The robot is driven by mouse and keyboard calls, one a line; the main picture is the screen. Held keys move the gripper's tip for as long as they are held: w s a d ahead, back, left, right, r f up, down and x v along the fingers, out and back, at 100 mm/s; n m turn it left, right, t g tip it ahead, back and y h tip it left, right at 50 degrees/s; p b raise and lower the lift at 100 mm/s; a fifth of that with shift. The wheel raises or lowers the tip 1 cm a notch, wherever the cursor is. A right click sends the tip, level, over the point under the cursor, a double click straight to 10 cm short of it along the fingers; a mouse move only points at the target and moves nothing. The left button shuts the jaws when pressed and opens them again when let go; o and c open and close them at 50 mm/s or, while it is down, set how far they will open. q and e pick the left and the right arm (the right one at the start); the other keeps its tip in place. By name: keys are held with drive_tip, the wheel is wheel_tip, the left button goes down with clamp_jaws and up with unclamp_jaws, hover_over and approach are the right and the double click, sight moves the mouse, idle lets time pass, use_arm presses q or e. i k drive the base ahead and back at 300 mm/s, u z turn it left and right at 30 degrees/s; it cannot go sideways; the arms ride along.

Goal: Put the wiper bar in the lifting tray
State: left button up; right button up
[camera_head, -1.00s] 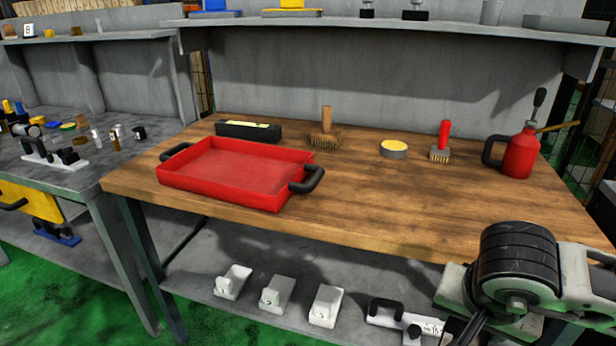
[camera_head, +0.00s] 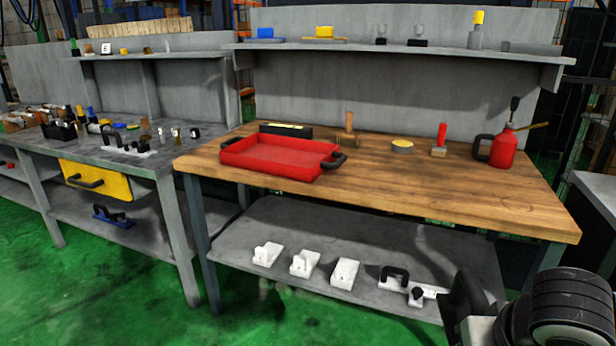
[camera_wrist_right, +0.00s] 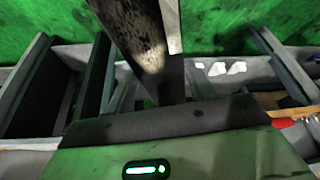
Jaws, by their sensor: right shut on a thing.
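The lifting tray (camera_head: 272,170) is a shallow red tray with black handles at its ends. It lies empty on the left part of the wooden bench top. My right gripper (camera_wrist_right: 170,92) is shut on a long dark, mottled bar (camera_wrist_right: 138,28) with a pale edge, which looks like the wiper bar; its far end runs out of the wrist picture. In the head view only part of my right arm shows at the lower right corner, well apart from the tray. The fingertips cannot be made out there. My left gripper is not in view.
White blocks (camera_head: 305,264) sit on the lower shelf. A cluttered grey bench (camera_head: 90,150) is at left. Green floor in front is clear.

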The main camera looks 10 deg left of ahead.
sight(287, 155)
drive_tip(key=z, duration=0.4)
drive_tip(key=k, duration=0.2)
drive_tip(key=u, duration=2.05)
drive_tip(key=i, duration=2.15)
drive_tip(key=z, duration=1.35)
drive_tip(key=i, duration=0.25)
drive_tip(key=z, duration=0.3)
